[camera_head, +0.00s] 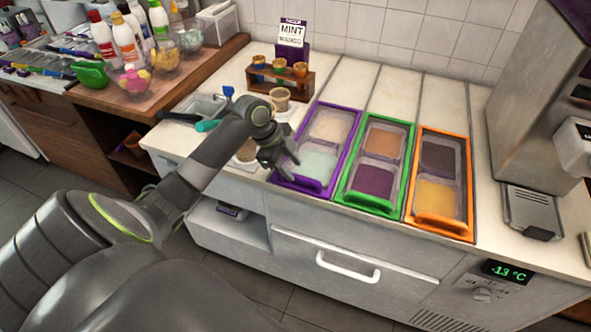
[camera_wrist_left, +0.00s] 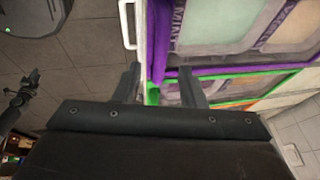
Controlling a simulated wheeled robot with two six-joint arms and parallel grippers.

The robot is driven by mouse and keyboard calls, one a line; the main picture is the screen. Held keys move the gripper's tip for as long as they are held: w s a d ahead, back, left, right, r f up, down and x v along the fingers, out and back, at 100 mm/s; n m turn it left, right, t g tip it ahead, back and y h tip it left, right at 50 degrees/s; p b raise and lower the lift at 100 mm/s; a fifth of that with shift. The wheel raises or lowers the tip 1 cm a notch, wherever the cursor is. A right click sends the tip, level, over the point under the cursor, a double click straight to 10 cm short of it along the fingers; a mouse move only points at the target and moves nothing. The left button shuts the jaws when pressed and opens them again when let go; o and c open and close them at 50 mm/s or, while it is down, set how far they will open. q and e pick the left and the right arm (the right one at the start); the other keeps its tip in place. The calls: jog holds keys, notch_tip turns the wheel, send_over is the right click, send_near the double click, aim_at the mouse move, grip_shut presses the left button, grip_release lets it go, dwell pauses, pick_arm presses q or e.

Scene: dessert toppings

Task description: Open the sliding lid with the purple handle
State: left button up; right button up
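The purple-framed lid (camera_head: 337,155) is the leftmost of three lids in the counter, with clear panes over a cream and a pale mint topping. Its purple handle (camera_head: 296,183) runs along the near edge. In the left wrist view the handle (camera_wrist_left: 158,45) appears as a purple bar lined up between the fingertips. My left gripper (camera_head: 281,162) is open and empty beside the lid's near left corner; in its wrist view the fingers (camera_wrist_left: 159,75) are spread apart. I cannot tell whether they touch the handle. A small dark shape at the wrist view's left edge may be my right gripper (camera_wrist_left: 20,90).
The green-framed lid (camera_head: 376,165) and orange-framed lid (camera_head: 440,180) lie to the right. A wooden cone rack (camera_head: 281,78) with a mint sign stands behind. A white drawer handle (camera_head: 347,267) sticks out below the counter. A steel machine (camera_head: 530,90) stands at the right.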

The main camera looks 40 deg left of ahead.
pick_arm(q)
jog(key=shift+x, duration=1.5)
grip_shut()
